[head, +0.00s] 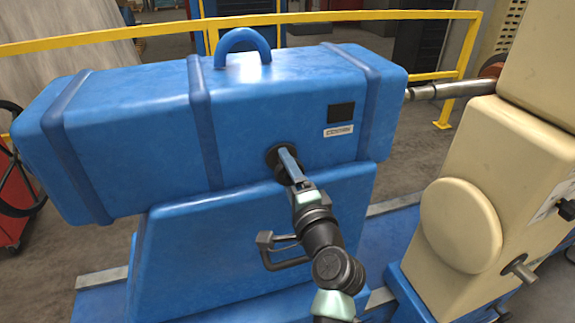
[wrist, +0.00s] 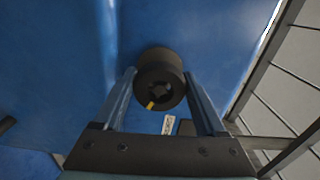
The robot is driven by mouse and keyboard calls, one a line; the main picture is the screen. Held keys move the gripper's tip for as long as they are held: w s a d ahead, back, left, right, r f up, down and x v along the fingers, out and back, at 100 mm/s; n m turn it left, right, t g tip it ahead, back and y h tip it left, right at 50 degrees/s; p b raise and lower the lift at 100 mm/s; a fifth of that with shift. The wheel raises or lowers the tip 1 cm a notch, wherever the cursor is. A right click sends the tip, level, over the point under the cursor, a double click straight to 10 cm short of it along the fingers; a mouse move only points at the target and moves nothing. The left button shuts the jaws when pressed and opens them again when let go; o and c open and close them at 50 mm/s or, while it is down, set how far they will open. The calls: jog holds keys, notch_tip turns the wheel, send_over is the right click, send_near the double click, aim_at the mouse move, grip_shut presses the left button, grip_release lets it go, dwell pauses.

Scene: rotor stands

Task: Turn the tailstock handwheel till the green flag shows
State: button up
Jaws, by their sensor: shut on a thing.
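A blue machine housing (head: 270,120) fills the left and middle of the head view. A black round knob (head: 271,156) sticks out of its front face, largely hidden by my gripper (head: 287,163). In the wrist view the knob (wrist: 161,75) has a recess in its middle and a yellow mark low on its rim. My gripper (wrist: 160,88) is shut on it, one finger on each side. A small square window (head: 341,113) on the housing is dark, with no green showing. A white label (head: 338,131) sits below it.
A cream machine (head: 480,170) with a round disc (head: 461,225) stands at the right. A metal shaft (head: 440,90) spans the gap to the blue housing. A black bar handle (head: 283,262) sits low beside my arm. Yellow railing (head: 90,36) runs behind.

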jog(key=m+p, duration=0.2)
jog(key=m, duration=0.1)
jog(key=m+p, duration=0.2)
jog(key=m, duration=0.1)
jog(key=shift+r+m, duration=0.2)
jog(key=shift+m, duration=0.1)
jog(key=m+p, duration=0.4)
jog(key=m, duration=0.2)
jog(key=shift+d+r, duration=0.1)
jog(key=shift+d, duration=0.05)
jog(key=m+p, duration=0.3)
jog(key=m, duration=0.2)
jog(key=shift+d+m, duration=0.1)
jog(key=shift+m, duration=0.3)
jog(key=m+p, duration=0.2)
jog(key=m, duration=0.1)
jog(key=shift+m+p, duration=0.8)
jog(key=shift+m, duration=0.4)
jog(key=shift+d, duration=0.1)
jog(key=o, duration=1.3)
